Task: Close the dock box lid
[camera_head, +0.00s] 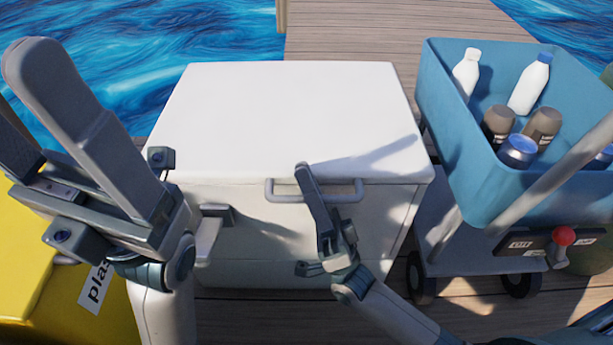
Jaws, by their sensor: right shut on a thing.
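The dock box is white, and its front wall (255,255) faces me. Its broad white lid (290,115) lies over the top, looking level with the rim; I cannot tell whether a small gap is left. A grey bar handle (345,197) sits on the lid's front edge. My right gripper (307,188) is at the middle of this handle and shut on it, with its fingers hiding part of the bar. My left gripper (30,105) is large and close at the left, in front of the box's left side, its fingers apart and empty. It touches nothing that I can see.
A blue bin (455,150) on a wheeled cart stands right of the box, holding several bottles and cans. A yellow container (30,265) with a partly readable label stands at the left. Wooden dock planks (400,35) run behind, with water on both sides.

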